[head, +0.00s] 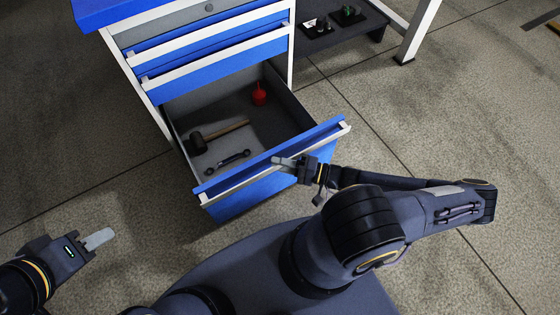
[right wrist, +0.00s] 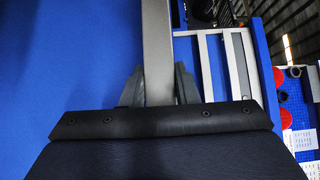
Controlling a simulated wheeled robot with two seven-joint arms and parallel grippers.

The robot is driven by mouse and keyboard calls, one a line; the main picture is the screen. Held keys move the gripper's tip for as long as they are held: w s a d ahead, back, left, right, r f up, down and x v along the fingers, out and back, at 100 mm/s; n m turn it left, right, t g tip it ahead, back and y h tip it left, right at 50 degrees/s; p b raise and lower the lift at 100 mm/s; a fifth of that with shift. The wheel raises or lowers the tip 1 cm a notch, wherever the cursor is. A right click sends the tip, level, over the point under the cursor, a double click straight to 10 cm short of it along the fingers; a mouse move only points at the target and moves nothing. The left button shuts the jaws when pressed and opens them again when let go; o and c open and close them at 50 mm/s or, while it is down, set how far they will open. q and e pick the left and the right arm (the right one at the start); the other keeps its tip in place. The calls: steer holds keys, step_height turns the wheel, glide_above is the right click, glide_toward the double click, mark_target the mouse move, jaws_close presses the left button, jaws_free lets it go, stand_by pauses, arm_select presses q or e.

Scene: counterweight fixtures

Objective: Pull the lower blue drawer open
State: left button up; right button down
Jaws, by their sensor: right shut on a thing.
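The lower blue drawer (head: 232,203) stands pulled well out of the cabinet, with its inside in view. Its pale handle bar (head: 225,188) runs along the top of the front. My right gripper (head: 283,161) is at that bar, right of its middle. In the right wrist view the gripper's fingers (right wrist: 158,85) are on either side of the grey handle bar (right wrist: 157,40), shut on it. My left gripper (head: 98,239) is away from the drawer at the lower left, over the floor, and I cannot tell its finger gap.
In the drawer lie a mallet (head: 215,136), a wrench-like tool (head: 229,161) and a red bottle (head: 259,94). Shut blue drawers (head: 210,65) are above. A dark low shelf (head: 335,38) with small items stands at the back right.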

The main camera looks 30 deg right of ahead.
steer(key=shift+d, duration=0.1)
steer(key=c, duration=1.1)
jaws_free()
steer(key=p+v, duration=0.1)
steer(key=v, duration=0.6)
steer(key=shift+s+d, duration=0.25)
steer(key=shift+s, duration=0.05)
